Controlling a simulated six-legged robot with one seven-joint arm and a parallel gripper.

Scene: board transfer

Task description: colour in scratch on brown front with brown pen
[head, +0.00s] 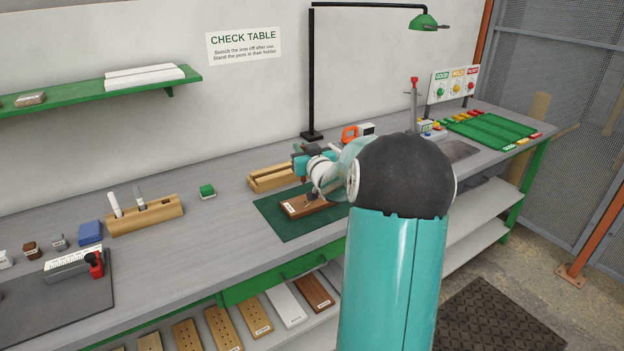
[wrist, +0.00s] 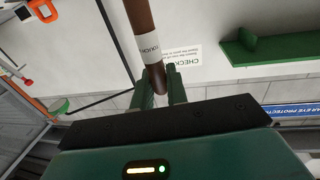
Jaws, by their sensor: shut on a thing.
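The brown front (head: 297,211) lies flat on a dark green mat (head: 275,226) in the middle of the bench, with a pale label at its near left end. My arm hides its far right part, and I cannot make out the scratch. My gripper (head: 301,170) is above the front in the head view. In the wrist view my gripper (wrist: 161,88) is shut on the brown pen (wrist: 139,17), which has a white label band. In the head view the pen is too small and covered to tell whether its tip touches the front.
A wooden rack (head: 268,184) stands behind the mat. A lamp (head: 423,22) hangs at the back; a green tray (head: 491,131) lies at the far right.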

